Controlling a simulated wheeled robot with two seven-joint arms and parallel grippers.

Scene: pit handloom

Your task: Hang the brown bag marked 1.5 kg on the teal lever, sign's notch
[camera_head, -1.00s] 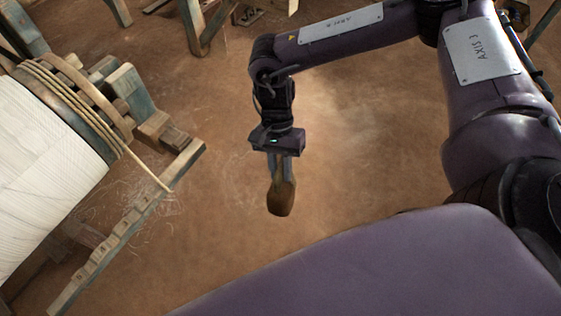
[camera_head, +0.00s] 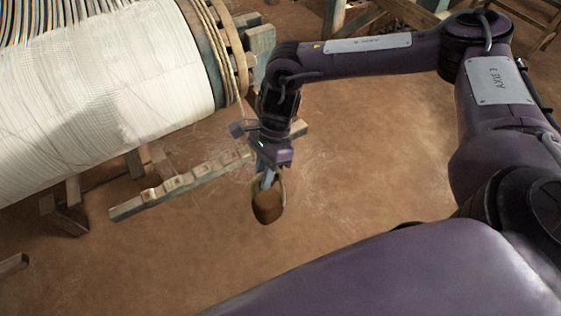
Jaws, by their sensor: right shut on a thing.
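My right gripper (camera_head: 268,180) points down and is shut on the top of a small brown bag (camera_head: 268,205), which hangs below the fingers. Any marking on the bag is too small to read. The lever (camera_head: 190,180) is a worn, greyish-teal wooden bar with several notches along its top. It slants from lower left up to behind my right wrist, which hides part of it. The bag hangs just right of and below the notched part and appears apart from it. No sign can be made out clearly. My left gripper is out of view.
A large roll of white cloth (camera_head: 100,90) with a rope-wound wooden end (camera_head: 225,50) fills the upper left, above the lever. Wooden posts stand under it. The earthen floor (camera_head: 390,150) is open to the right. My own purple arm and body cover the lower right.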

